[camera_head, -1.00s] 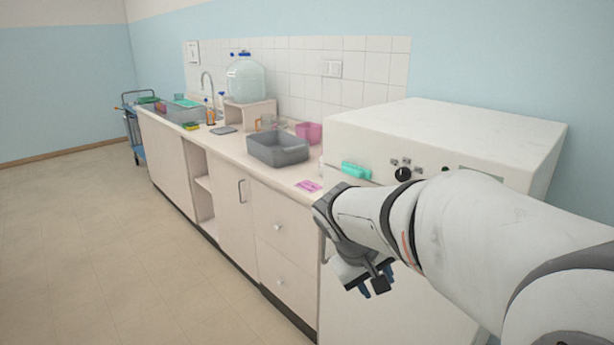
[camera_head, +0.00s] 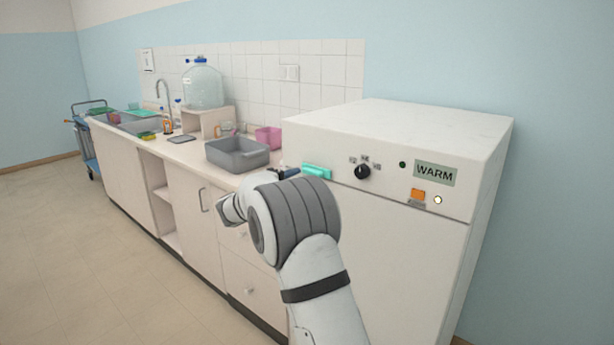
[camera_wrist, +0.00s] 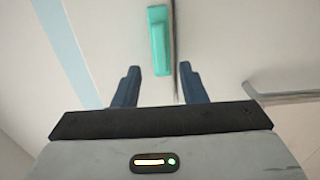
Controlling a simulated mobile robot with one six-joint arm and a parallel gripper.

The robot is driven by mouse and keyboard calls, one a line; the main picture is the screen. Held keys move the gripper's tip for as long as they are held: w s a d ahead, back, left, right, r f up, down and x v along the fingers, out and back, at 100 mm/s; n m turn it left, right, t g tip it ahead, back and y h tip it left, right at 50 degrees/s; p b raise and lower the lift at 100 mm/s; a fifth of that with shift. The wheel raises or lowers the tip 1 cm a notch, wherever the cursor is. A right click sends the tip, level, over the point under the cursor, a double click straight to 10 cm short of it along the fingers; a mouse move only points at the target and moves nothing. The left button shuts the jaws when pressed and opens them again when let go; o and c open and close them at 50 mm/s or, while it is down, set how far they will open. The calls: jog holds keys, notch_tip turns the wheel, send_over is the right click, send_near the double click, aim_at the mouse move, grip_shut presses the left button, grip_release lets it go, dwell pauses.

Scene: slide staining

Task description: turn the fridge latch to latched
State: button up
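The fridge (camera_head: 395,255) is a white box-shaped unit at the right end of the counter. Its latch (camera_head: 317,171) is a teal bar at the upper left of the front, lying roughly level in the head view. In the wrist view the teal latch (camera_wrist: 159,40) lies ahead of the fingers, near a dark seam. My gripper (camera_wrist: 158,85) is open, with two blue fingers apart and nothing between them. In the head view my gripper (camera_head: 284,174) is mostly hidden behind my arm, close to the left of the latch.
The fridge front also has a black knob (camera_head: 362,172), an orange switch (camera_head: 418,195) and a WARM label (camera_head: 435,173). A grey handle (camera_wrist: 290,96) shows at the right in the wrist view. A grey tub (camera_head: 237,154) and a pink container (camera_head: 268,138) stand on the counter.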

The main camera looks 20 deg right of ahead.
aim_at(314, 172)
jog(key=p+x, duration=0.1)
jog(key=x, duration=0.5)
jog(key=shift+d, duration=0.2)
grip_shut()
